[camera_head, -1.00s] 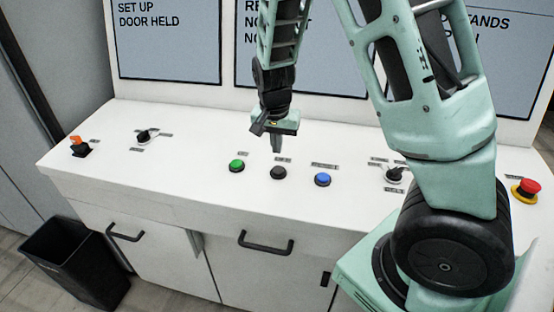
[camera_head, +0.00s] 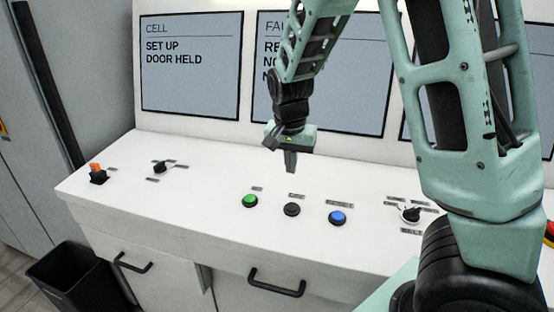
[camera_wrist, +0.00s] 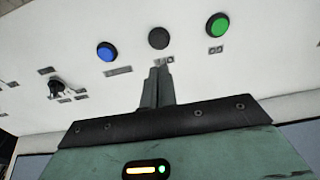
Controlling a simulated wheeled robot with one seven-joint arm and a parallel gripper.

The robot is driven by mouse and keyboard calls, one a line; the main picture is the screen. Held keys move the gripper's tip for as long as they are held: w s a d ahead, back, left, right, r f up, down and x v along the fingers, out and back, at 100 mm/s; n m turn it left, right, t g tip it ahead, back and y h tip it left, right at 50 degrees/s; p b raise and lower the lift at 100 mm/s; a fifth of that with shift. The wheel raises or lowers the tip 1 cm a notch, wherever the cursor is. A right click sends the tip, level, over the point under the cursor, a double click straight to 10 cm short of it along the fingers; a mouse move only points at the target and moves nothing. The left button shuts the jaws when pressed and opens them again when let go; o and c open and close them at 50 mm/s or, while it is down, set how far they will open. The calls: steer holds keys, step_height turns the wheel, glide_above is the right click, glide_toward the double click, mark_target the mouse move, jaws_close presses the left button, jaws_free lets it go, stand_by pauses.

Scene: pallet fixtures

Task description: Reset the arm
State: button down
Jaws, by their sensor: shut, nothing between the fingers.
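My gripper (camera_head: 290,160) hangs above the white control panel (camera_head: 110,190), behind the row of buttons, with its fingers pointing down. The fingers are together and hold nothing. In the wrist view my gripper (camera_wrist: 157,78) points toward the black button (camera_wrist: 158,38), with the blue button (camera_wrist: 106,51) and the green button (camera_wrist: 217,26) on either side. In the head view the green button (camera_head: 249,201), black button (camera_head: 292,209) and blue button (camera_head: 338,217) sit below the fingertips, which look clear of the panel.
An orange switch (camera_head: 97,174) and a black rotary knob (camera_head: 160,167) are at the panel's left. Another rotary knob (camera_head: 410,214) is at the right. A red button (camera_head: 550,232) is partly hidden by my arm. Screens (camera_head: 190,70) stand behind. A black bin (camera_head: 75,280) is on the floor.

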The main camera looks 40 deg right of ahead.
steer(key=s+a+f+n+y+b, duration=0.1)
steer(key=s+a+f+n+b, duration=0.25)
steer(key=a, duration=0.45)
steer(key=s+a+f+n+y+b, duration=0.1)
steer(key=s+a+f+n+b, duration=0.2)
steer(key=a, duration=0.4)
steer(key=s+a+f+n+b, duration=0.1)
steer(key=s+a+n, duration=0.2)
steer(key=s, duration=0.3)
steer(key=s+a+f+n+g+b, duration=0.1)
steer(key=s+a+n+b, duration=0.1)
steer(key=s, duration=0.4)
steer(key=s+a+f+n+b, duration=0.2)
steer(key=s+a+n, duration=0.2)
steer(key=s+n, duration=0.1)
steer(key=shift+s+a+n, duration=0.2)
steer(key=shift+s+n, duration=0.2)
steer(key=shift+n, duration=0.45)
